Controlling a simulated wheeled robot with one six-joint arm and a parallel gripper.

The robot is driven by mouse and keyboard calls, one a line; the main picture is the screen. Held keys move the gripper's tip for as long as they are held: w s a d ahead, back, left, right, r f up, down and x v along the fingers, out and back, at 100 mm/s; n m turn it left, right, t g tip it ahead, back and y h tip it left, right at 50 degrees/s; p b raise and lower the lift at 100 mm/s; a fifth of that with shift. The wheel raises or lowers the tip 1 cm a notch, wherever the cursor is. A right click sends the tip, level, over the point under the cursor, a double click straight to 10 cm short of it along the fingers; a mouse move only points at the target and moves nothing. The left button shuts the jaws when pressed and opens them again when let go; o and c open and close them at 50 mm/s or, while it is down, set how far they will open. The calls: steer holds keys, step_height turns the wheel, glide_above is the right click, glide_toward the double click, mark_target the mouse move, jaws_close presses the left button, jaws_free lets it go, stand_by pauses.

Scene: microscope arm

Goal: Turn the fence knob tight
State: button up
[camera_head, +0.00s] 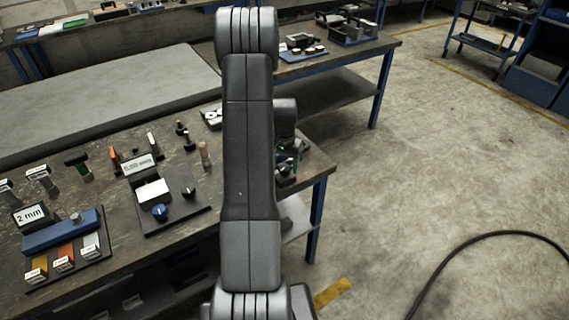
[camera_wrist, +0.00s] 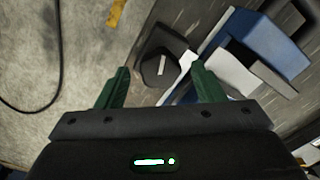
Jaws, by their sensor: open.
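In the wrist view, a dark, faceted knob (camera_wrist: 152,70) with a white line on its top stands at the table's edge. I take it for the fence knob. Beside it on the right is a blue block (camera_wrist: 258,43) with pale and dark parts, perhaps the fence. My gripper (camera_wrist: 159,69) is open, with its two green fingers apart and the knob showing between and beyond their tips. I cannot tell the remaining distance, and no contact shows. In the head view, my arm hides most of this spot, and only a few small green and dark parts show at its right.
In the head view, the workbench (camera_head: 190,232) carries a panel with a blue knob (camera_head: 160,212) and a black knob (camera_head: 188,193). A blue fixture (camera_head: 62,232) marked 2 mm stands at far left. Open floor (camera_head: 450,170) lies to the right, with a black cable (camera_head: 470,240).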

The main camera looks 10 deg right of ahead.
steer(key=shift+f, duration=0.4)
steer(key=c, duration=1)
steer(key=m+b, duration=0.2)
steer(key=shift+f+m, duration=0.15)
steer(key=shift+m, duration=0.15)
steer(key=shift+m+b, duration=1.15)
steer(key=shift+m, duration=0.55)
steer(key=shift+r, duration=0.2)
